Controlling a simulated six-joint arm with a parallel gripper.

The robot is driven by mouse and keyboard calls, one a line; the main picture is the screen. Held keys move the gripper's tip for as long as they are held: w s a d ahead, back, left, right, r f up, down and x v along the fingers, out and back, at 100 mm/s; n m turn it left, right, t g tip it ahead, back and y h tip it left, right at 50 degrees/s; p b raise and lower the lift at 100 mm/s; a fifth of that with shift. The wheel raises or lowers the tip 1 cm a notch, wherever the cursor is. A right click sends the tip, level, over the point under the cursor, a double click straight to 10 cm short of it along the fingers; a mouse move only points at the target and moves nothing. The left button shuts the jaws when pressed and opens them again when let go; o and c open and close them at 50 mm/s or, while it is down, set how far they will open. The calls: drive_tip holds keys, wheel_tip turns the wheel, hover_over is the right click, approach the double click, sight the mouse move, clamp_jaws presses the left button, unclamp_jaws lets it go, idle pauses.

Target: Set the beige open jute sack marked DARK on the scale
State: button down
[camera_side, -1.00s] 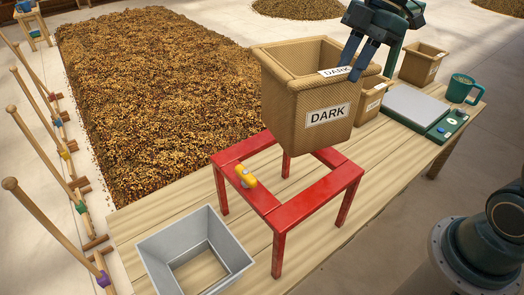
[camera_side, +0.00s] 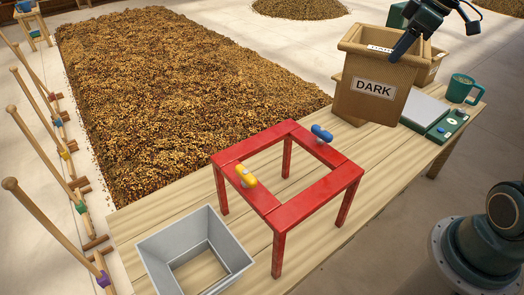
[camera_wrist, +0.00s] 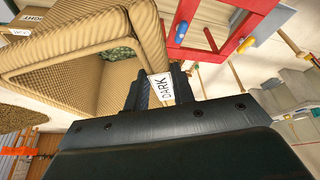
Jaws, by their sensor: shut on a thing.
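The beige open jute sack marked DARK (camera_side: 365,105) is upright in the side view, above the back of the table, in front of the left part of the scale. My gripper (camera_side: 403,45) is shut on the sack's near right rim. In the wrist view the sack (camera_wrist: 75,80) fills the upper left, and my gripper (camera_wrist: 160,90) pinches its rim at a DARK label. Some greenish contents show inside. The scale has a pale plate (camera_side: 426,104) and a green body with a display (camera_side: 446,125). The sack hides the plate's left part. I cannot tell whether the sack touches anything below.
A red open frame stand (camera_side: 285,210) with yellow and blue knobs stands on the wooden table (camera_side: 190,215). A grey open bin (camera_side: 165,245) is at the front left. A green mug (camera_side: 461,88) is beside the scale. Another sack (camera_side: 437,68) is partly hidden behind.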

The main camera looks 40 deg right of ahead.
drive_tip(key=shift+s+d+m, duration=0.1)
drive_tip(key=shift+d+m, duration=0.2)
drive_tip(key=shift+d, duration=0.15)
wheel_tip(320, 180, down, 29)
idle(1.3)
drive_tip(key=shift+f, duration=0.1)
drive_tip(key=shift+f, duration=1.85)
drive_tip(key=c, duration=1.2)
unclamp_jaws()
drive_tip(key=shift+f, duration=0.1)
drive_tip(key=shift+o, duration=0.2)
drive_tip(key=v, duration=1.2)
drive_tip(key=shift+a, duration=0.15)
